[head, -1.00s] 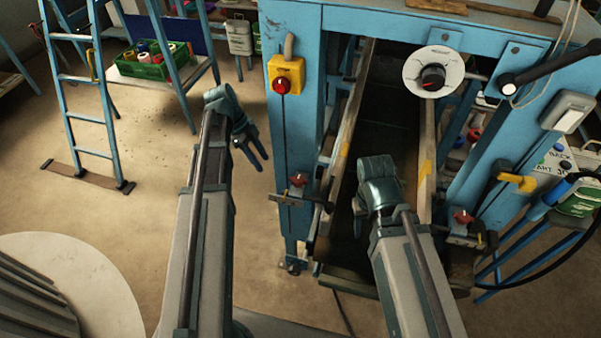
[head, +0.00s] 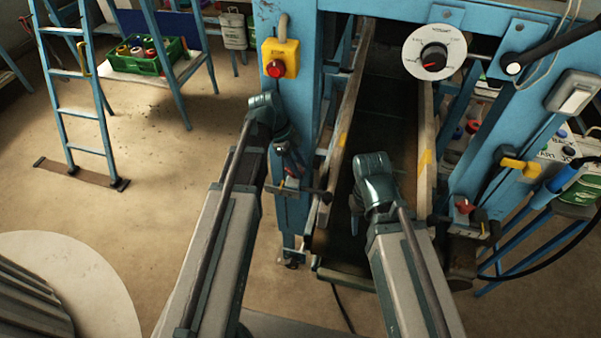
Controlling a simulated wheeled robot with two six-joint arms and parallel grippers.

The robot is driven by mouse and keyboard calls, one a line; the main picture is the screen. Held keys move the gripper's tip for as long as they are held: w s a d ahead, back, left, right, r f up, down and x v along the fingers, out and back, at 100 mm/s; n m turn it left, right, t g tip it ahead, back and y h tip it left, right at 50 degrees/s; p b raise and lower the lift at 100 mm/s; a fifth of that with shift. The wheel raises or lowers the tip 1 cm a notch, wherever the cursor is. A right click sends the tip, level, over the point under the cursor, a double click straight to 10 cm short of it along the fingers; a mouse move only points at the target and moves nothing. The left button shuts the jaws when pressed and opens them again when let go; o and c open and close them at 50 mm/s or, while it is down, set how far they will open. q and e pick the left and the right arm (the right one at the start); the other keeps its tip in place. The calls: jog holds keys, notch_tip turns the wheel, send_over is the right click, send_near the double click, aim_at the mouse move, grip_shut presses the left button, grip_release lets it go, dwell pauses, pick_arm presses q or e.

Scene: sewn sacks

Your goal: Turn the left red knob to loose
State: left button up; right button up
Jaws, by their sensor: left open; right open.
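The left red knob's clamp (head: 313,193) sits on the blue frame's left post. My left gripper (head: 291,166) is at this clamp, reaching down over the knob. The knob itself is mostly hidden behind the gripper, so I cannot tell its angle or whether the fingers touch it. The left jaws are open. A second red knob (head: 463,206) sits on a matching clamp on the right post, in plain view. My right gripper (head: 357,204) is open in front of the chute between the posts, largely hidden behind its own wrist, away from both knobs.
A yellow box with a red button (head: 277,68) is on the left post above the clamp. A white dial (head: 434,52) is on the crossbeam. A black lever (head: 548,46) and yellow handle (head: 519,168) are at right. Open floor lies left, before a ladder (head: 88,114).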

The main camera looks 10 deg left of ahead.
pick_arm(q)
jog(key=shift+d+f, duration=0.15)
jog(key=shift+f, duration=0.35)
jog(key=shift+c, duration=0.2)
grip_shut()
